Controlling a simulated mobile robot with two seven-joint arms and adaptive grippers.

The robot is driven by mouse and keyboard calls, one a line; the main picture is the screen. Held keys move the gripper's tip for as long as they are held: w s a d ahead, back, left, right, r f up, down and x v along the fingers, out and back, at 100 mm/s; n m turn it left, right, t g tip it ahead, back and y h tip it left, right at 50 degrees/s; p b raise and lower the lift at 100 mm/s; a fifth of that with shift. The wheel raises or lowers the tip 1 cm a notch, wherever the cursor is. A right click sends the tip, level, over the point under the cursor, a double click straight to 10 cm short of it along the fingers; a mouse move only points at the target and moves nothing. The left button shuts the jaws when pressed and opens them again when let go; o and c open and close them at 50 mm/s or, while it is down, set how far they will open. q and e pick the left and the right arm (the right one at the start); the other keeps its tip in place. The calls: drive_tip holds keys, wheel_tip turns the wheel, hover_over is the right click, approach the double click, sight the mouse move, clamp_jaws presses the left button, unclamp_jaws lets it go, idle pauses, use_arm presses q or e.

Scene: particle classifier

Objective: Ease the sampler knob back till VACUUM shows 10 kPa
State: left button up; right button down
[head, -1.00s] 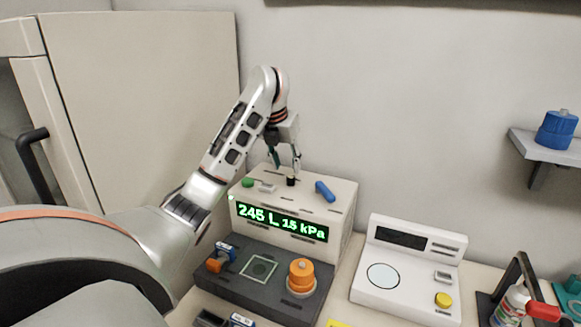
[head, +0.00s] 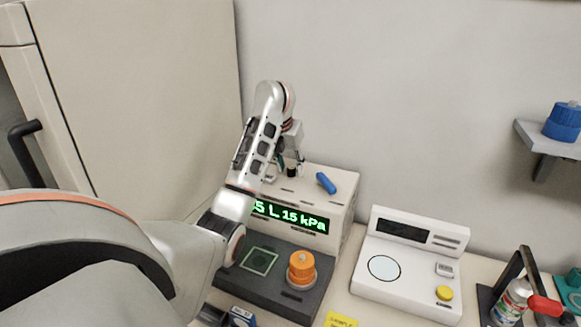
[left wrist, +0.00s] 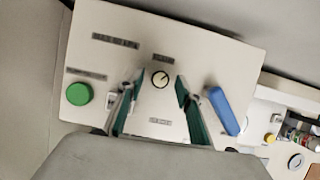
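The sampler unit (head: 342,188) is a pale box with a green display (head: 290,216) on its front. The display reads 15 kPa; my arm hides part of the litre figure. On its top, a small black knob (head: 292,171) stands near the blue lever (head: 326,183). In the left wrist view the knob (left wrist: 160,79) shows a pale pointer mark on its round face. My left gripper (head: 289,161) points down over the knob. In the left wrist view its fingers (left wrist: 159,86) are apart, one on each side of the knob, with gaps visible. My right gripper is out of view.
A green button (left wrist: 79,94) lies left of the knob. An orange knob (head: 302,268) stands on the dark base in front. A white instrument (head: 410,262) stands to the right. A tall cabinet (head: 140,100) is close on the left.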

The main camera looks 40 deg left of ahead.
use_arm(q)
drive_tip(key=shift+w+f, duration=0.15)
drive_tip(key=shift+f, duration=0.15)
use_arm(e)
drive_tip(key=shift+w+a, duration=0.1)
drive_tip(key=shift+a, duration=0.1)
use_arm(q)
clamp_jaws()
drive_tip(key=shift+n, duration=0.6)
drive_tip(key=n+y, duration=0.1)
drive_tip(key=n, duration=0.1)
drive_tip(key=n+g, duration=0.1)
drive_tip(key=n, duration=0.2)
drive_tip(key=shift+w+d+g+y, duration=0.2)
drive_tip(key=shift+g+y, duration=0.1)
drive_tip(key=shift+y, duration=0.1)
drive_tip(key=n, duration=0.2)
drive_tip(key=shift+n+g+y+b, duration=0.3)
drive_tip(key=shift+g+b, duration=0.05)
drive_tip(key=shift+g, duration=0.05)
drive_tip(key=shift+n+g, duration=0.3)
drive_tip(key=shift+n, duration=0.4)
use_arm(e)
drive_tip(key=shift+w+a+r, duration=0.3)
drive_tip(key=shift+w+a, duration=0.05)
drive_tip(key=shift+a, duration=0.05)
